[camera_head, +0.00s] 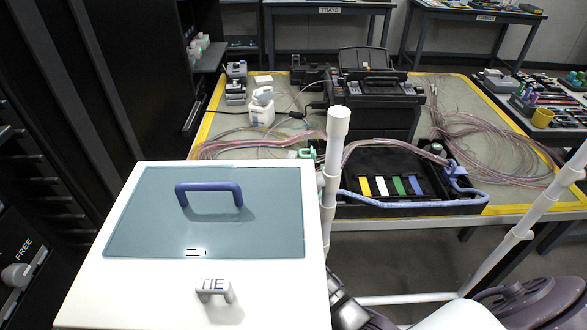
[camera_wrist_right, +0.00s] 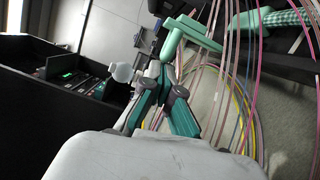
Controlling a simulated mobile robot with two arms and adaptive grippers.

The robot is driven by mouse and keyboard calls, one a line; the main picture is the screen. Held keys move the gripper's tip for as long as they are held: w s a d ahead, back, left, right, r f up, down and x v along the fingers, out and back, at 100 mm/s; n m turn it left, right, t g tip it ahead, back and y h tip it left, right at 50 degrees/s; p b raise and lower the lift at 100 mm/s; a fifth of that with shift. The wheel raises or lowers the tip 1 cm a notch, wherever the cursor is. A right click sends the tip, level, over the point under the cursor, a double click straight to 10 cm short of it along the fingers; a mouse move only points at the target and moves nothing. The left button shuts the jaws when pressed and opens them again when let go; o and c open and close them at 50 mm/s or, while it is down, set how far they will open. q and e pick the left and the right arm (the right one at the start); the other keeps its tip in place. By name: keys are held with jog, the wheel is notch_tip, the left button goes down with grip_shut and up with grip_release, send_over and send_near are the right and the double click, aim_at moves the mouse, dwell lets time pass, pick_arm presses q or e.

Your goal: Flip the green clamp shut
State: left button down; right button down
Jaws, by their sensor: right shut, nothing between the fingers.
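The green clamp (camera_head: 307,153) is a small pale green shape at the left end of the black tray in the head view, partly hidden by a white upright. In the right wrist view the green clamp (camera_wrist_right: 196,33) is larger, with a lever-like bar and a ridged green part to its right. My right gripper (camera_wrist_right: 163,70) has teal and grey fingers, shut and empty, with the tips close below the clamp's left end. I cannot tell whether they touch. My left gripper is not in view.
The black tray (camera_head: 350,162) holds yellow, white, green and blue strips. A blue clamp (camera_head: 455,170) sits at its right end. Pink fibres (camera_head: 255,148) run across the table behind. A black machine (camera_head: 375,95) and a white bottle (camera_head: 261,112) stand farther back. A white TIE box (camera_head: 130,290) fills the front left.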

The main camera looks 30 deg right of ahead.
aim_at(301, 154)
jog(key=shift+s+d+r+m, duration=0.3)
jog(key=shift+r+m, duration=0.15)
jog(key=shift+m, duration=0.35)
jog(key=shift+s+d+r+m, duration=0.1)
jog(key=shift+d+r+m, duration=0.15)
jog(key=shift+m, duration=0.25)
jog(key=shift+s+d+r+m+g+y, duration=0.15)
jog(key=shift+d+m+y, duration=0.1)
jog(key=shift+m, duration=0.35)
jog(key=shift+d+r+m+g+y, duration=0.15)
jog(key=shift+d+m+y, duration=0.1)
jog(key=shift+m, duration=0.35)
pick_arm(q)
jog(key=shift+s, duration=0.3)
pick_arm(e)
jog(key=shift+s+d+r+m, duration=0.25)
jog(key=shift+s+d+m, duration=0.1)
jog(key=shift+d+m, duration=0.35)
